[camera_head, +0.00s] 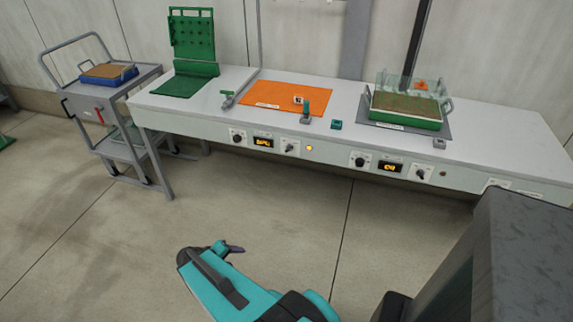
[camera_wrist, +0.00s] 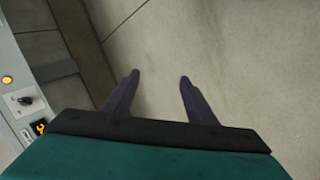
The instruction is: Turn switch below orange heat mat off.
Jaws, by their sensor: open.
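The orange heat mat (camera_head: 268,98) lies flat on the long white bench. On the bench's front panel below it are a black knob (camera_head: 237,138), a lit display (camera_head: 263,142), a switch (camera_head: 290,147) on a white plate and a glowing yellow lamp (camera_head: 309,148). The switch (camera_wrist: 25,101) and lamp (camera_wrist: 7,80) also show at the left edge of the wrist view. The switch's exact setting is too small to tell. My gripper (camera_head: 236,249) is open and empty over the floor, in front of and apart from the panel; its two dark fingers (camera_wrist: 159,78) are spread.
A second panel set has a knob (camera_head: 360,160), display (camera_head: 390,167), switch (camera_head: 421,173) and dark lamp (camera_head: 443,174), below a green tray (camera_head: 405,118). A grey trolley (camera_head: 110,125) stands left. The floor (camera_head: 130,240) before the bench is clear.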

